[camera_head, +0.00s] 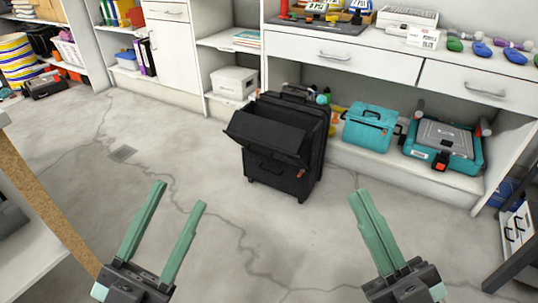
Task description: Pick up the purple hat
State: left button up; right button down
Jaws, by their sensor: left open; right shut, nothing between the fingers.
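I cannot make out a purple hat anywhere in the head view. My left gripper (181,194) is open and empty, its two green fingers apart over the bare floor at the lower left. My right gripper (361,192) is shut with its green fingers together and nothing between them, over the floor at the lower right. Both point forward, in front of a black rolling case.
The black case (262,165) stands mid-floor before the white shelving, its front flap tilted out. A teal case (369,128) and a teal-grey toolbox (444,146) sit on the low shelf. A table edge (50,200) is at left. The left-middle floor is clear.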

aim_at(528, 45)
jog(key=z, duration=1.35)
jog(key=i+u, duration=0.3)
jog(key=i, duration=0.45)
